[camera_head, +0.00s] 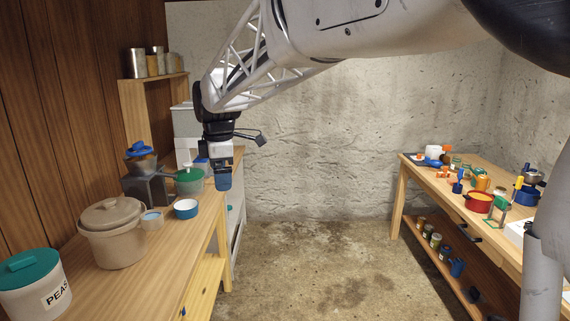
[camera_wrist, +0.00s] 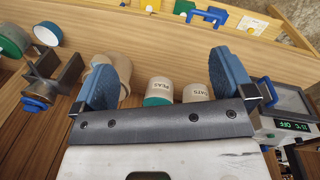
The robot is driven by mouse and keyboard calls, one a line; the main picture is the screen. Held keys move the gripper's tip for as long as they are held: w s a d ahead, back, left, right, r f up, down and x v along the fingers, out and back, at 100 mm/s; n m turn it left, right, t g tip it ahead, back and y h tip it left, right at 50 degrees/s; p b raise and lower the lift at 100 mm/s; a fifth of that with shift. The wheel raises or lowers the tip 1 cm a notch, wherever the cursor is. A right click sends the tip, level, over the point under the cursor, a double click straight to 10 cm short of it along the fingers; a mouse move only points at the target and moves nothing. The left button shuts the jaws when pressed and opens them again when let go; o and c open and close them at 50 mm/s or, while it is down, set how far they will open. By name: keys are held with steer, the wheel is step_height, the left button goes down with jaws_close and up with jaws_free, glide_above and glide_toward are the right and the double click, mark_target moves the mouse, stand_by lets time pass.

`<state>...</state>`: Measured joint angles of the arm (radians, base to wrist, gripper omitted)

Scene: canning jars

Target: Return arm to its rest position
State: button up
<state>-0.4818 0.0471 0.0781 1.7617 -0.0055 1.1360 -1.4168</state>
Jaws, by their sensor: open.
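My arm reaches in from the upper right of the head view. My gripper (camera_head: 222,184) hangs with its fingers downward near the right edge of the left wooden table (camera_head: 175,250). In the wrist view my gripper (camera_wrist: 166,72) has its two blue finger pads wide apart, with nothing held between them. Beyond the fingers lie a PEAS canister (camera_wrist: 159,88), another labelled canister (camera_wrist: 195,91) and a tan pot, partly hidden by the left finger.
A lidded tan crock (camera_head: 115,235), the PEAS canister (camera_head: 37,285), a blue-rimmed dish (camera_head: 186,209) and a green-rimmed pot (camera_head: 188,182) stand on the left table. A device with a lit display (camera_wrist: 290,125) is at right in the wrist view. The floor (camera_head: 320,270) between tables is clear.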

steer(key=s+d+f+m, duration=0.1)
steer(key=s+d+m, duration=0.6)
steer(key=d, duration=0.4)
steer(key=s+d+f+m, duration=0.2)
steer(key=s+d+m, duration=0.2)
steer(key=s+d, duration=0.6)
steer(key=s+d+f+m, duration=0.5)
steer(key=s+d, duration=0.1)
steer(key=s, duration=0.3)
steer(key=s+d+f+m+t, duration=0.1)
steer(key=s+d+f+m, duration=0.3)
steer(key=s, duration=0.5)
steer(key=d+m, duration=0.2)
steer(key=d, duration=0.1)
steer(key=shift+s+d+f+h, duration=0.2)
steer(key=shift+s+f+h, duration=0.2)
steer(key=shift+w+r, duration=0.1)
steer(key=shift+w, duration=0.05)
